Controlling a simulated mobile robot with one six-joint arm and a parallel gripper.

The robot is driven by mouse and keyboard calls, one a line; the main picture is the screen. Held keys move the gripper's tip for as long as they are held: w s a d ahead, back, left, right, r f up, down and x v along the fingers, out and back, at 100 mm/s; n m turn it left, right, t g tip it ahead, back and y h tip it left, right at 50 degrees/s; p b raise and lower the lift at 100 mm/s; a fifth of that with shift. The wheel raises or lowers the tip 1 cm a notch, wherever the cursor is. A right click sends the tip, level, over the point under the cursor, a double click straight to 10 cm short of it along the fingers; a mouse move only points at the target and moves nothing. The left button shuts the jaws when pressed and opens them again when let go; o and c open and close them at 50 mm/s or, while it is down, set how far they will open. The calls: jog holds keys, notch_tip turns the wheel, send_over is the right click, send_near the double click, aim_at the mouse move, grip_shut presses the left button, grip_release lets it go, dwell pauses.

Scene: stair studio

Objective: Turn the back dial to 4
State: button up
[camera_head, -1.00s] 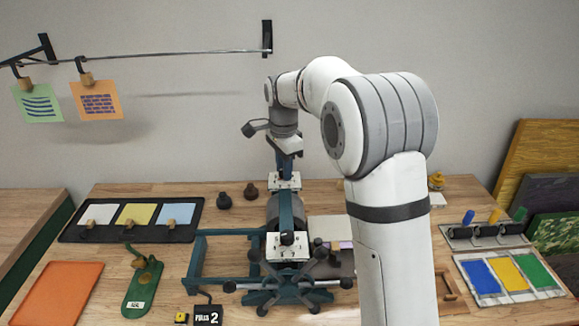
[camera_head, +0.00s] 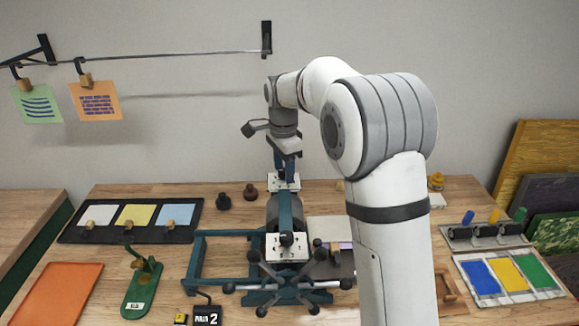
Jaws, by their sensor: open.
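The press (camera_head: 196,262) is a teal frame with a dark roller and a spoked handwheel at its front. Its front dial plate (camera_head: 287,247) is white with a dark knob on top. The back dial plate (camera_head: 284,183) is white and sits at the far end of the press. My gripper (camera_head: 282,172) points down at the back dial, its open jaws at or just above it. The back knob and the dial's numbers are hidden or too small to read. I cannot tell whether the jaws touch the knob.
Two dark knobs (camera_head: 237,196) stand left of the back dial. A tray with three coloured cards (camera_head: 140,214) lies at left, with an orange sheet (camera_head: 58,292) and a green tool (camera_head: 142,288) in front. Ink pads (camera_head: 510,274) lie at right. A rail with hanging prints runs above.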

notch_tip(320, 180, up, 8)
jog(key=shift+f+b, duration=0.1)
jog(key=shift+b, duration=0.35)
